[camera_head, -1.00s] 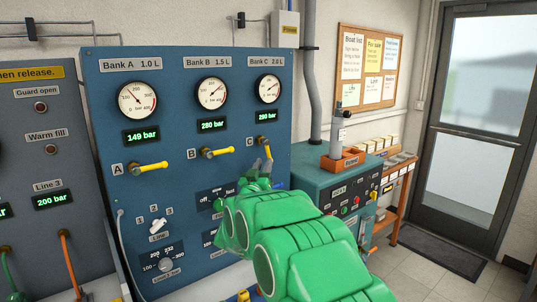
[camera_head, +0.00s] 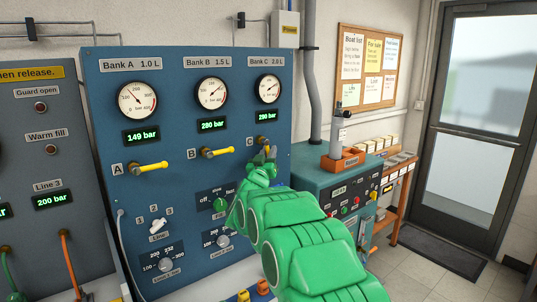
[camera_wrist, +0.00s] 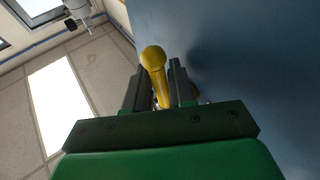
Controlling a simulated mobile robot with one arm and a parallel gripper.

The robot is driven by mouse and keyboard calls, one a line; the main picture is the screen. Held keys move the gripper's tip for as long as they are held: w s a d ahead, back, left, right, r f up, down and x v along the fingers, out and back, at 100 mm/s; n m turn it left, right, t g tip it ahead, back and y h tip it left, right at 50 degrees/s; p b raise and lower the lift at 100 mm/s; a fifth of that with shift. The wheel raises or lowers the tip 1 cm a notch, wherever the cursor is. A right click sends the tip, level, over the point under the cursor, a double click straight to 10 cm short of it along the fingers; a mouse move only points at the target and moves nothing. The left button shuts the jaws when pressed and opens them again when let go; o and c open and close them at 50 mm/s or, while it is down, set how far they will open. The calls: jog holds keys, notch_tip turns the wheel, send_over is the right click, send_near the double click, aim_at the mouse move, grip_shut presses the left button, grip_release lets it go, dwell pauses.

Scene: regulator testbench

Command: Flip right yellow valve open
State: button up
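Yellow levers for Bank A (camera_head: 150,167) and Bank B (camera_head: 217,152) stick out to the right, left of my arm. A selector knob (camera_head: 220,204) lies just below and left of my gripper. A teal bench cabinet (camera_head: 313,181) stands to the right.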

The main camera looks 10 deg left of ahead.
grip_shut()
jog(key=shift+s+a+r+m+g, duration=0.1)
jog(key=shift+s+a+m+g, duration=0.15)
jog(key=shift+m+g, duration=0.35)
jog(key=shift+s+a+f+m+g, duration=0.15)
jog(key=shift+s+f+m+g, duration=0.1)
jog(key=shift+m+g, duration=0.45)
jog(key=shift+o, duration=0.8)
grip_release()
